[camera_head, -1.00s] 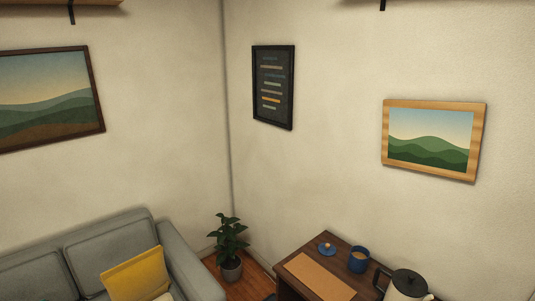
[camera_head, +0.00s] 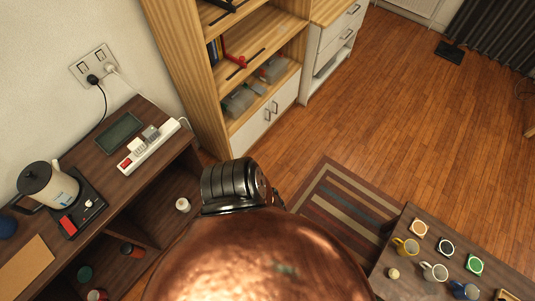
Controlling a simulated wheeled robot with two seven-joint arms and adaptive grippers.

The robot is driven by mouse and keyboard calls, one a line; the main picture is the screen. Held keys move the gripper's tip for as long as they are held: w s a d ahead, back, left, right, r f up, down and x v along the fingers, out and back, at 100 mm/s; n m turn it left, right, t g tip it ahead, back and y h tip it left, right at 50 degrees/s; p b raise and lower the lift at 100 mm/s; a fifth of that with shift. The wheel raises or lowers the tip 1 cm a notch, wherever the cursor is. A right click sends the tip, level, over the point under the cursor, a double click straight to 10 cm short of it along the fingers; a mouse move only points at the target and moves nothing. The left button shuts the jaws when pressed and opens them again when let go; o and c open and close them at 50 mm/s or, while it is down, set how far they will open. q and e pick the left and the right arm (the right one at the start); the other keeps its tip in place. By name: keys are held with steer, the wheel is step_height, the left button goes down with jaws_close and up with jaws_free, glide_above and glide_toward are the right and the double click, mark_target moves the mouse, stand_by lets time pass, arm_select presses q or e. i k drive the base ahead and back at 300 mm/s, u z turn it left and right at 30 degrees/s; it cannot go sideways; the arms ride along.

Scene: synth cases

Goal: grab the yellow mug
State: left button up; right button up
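The yellow mug (camera_head: 406,248) stands on a dark wooden table (camera_head: 411,213) at the lower right, near the table's left edge. A white mug (camera_head: 434,272) and a blue mug (camera_head: 464,291) stand in a row with it. Several coasters lie beside the mugs, among them an orange one (camera_head: 418,229), a black one (camera_head: 446,247) and a green one (camera_head: 475,265). Neither of my grippers is in view.
A large copper dome (camera_head: 255,260) with a black ribbed part (camera_head: 235,185) is close in front and hides the lower middle. A desk (camera_head: 150,205) with a kettle (camera_head: 48,185) is at left. A shelf unit (camera_head: 185,75) stands behind. Wooden floor (camera_head: 380,110) is clear.

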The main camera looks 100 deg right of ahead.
mark_target(409, 247)
steer(key=z, duration=5.8)
steer(key=k, duration=0.5)
steer(key=u, duration=0.4)
steer(key=i, duration=0.65)
steer(key=z, duration=0.35)
